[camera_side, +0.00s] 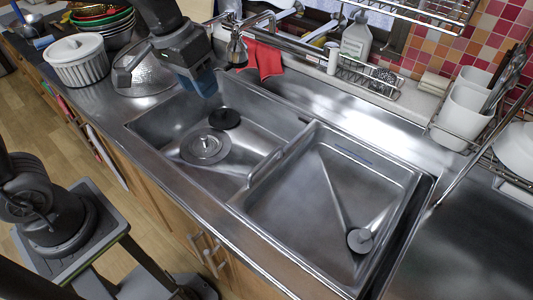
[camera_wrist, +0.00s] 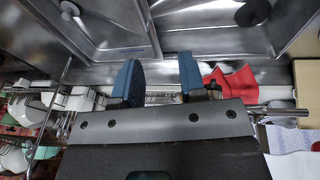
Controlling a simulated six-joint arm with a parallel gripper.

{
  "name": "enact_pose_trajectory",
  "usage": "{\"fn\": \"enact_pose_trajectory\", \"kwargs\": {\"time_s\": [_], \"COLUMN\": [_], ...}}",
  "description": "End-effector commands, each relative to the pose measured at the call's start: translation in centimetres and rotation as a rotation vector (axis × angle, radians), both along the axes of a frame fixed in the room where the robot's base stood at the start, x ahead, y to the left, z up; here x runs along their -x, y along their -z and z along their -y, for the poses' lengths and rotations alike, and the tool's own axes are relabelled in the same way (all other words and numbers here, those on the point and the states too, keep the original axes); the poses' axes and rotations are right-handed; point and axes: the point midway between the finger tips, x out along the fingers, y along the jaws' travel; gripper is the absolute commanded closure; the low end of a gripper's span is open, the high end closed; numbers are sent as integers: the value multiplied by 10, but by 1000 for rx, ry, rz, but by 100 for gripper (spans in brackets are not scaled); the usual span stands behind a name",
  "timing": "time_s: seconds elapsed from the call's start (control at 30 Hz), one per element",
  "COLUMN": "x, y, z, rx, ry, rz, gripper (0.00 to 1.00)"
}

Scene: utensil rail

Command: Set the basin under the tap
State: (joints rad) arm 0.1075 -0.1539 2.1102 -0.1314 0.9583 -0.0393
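The basin (camera_side: 320,195) is a shallow rectangular steel tray with a raised handle on its left edge and a grey round drain piece inside. It sits over the right part of the sink in the side view, and part of it shows at the upper left of the wrist view (camera_wrist: 105,22). The chrome tap (camera_side: 237,48) stands behind the left sink bowl. My gripper (camera_side: 202,86) has blue fingers and hangs above the back left of that bowl, left of the tap. In the wrist view (camera_wrist: 160,82) its fingers are apart with nothing between them.
The left sink bowl (camera_side: 150,125) holds a round strainer (camera_side: 205,147) and a black disc. A red cloth (camera_side: 264,62) hangs by the tap. A white ribbed pot (camera_side: 77,62) and a glass lid are at left. Utensil holders (camera_side: 462,112) and wire racks stand at right.

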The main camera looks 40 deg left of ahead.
Motion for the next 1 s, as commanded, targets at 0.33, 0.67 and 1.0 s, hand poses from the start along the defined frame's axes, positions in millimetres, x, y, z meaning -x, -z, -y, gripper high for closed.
{"fn": "enact_pose_trajectory", "kwargs": {"time_s": [0.33,0.67,1.0], "x": [-73,-80,-79], "y": [59,87,155], "z": [50,60,73], "rx": [58,63,62], "ry": [14,15,15], "rz": [-194,-221,-222], "gripper": [62,62,62]}}
